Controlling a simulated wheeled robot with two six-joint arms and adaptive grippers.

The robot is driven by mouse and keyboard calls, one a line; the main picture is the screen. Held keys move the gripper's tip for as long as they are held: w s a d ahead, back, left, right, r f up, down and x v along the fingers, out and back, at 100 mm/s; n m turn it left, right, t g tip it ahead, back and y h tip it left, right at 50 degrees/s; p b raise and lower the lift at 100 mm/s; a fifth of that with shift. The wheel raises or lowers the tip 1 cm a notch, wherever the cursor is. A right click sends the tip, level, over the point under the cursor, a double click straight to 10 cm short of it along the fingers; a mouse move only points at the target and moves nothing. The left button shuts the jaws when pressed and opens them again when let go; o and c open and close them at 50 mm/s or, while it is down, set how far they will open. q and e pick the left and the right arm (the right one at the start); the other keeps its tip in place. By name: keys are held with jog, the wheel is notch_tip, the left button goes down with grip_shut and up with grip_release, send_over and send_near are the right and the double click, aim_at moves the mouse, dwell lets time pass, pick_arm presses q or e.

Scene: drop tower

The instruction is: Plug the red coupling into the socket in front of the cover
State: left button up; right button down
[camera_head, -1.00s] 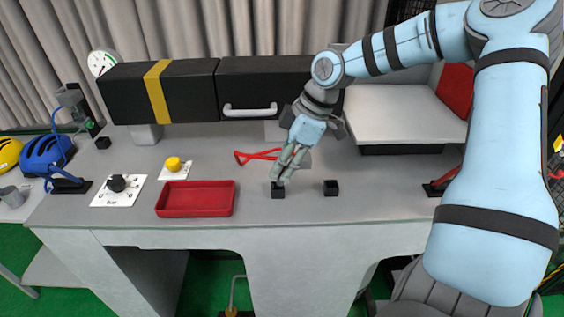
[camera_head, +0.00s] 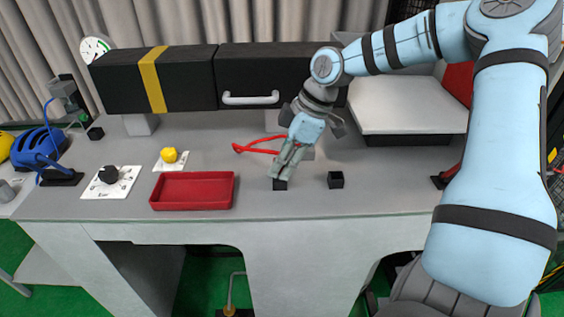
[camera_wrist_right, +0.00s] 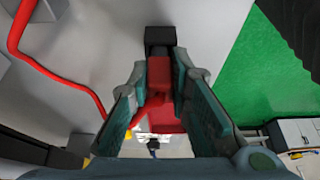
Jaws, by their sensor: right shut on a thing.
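My right gripper (camera_head: 280,180) is low over the left black block (camera_head: 280,186), at the front of the bench. In the right wrist view, its fingers (camera_wrist_right: 160,72) are shut on the red coupling (camera_wrist_right: 159,75). The coupling's tip is at or touching a black block (camera_wrist_right: 160,38); I cannot tell whether it sits inside. In the head view the fingers hide the coupling. A second black block (camera_head: 336,180) stands to the right; I cannot tell which block is the socket. The black cover (camera_head: 265,78) with a pale handle is behind. My left gripper is not in view.
A red hose (camera_head: 258,145) lies behind my gripper; it also shows in the right wrist view (camera_wrist_right: 55,65). A red tray (camera_head: 193,191) and a yellow knob (camera_head: 169,156) are to the left. A white panel (camera_head: 407,105) is at the right. The bench front is clear.

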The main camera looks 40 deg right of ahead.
jog(key=shift+s, duration=0.15)
jog(key=shift+f+b, duration=0.25)
jog(key=shift+b, duration=0.2)
jog(key=c, duration=1.4)
grip_release()
jog(key=shift+r, duration=0.15)
jog(key=v, duration=1.1)
jog(key=shift+s+r, duration=0.15)
jog(key=shift+r, duration=0.25)
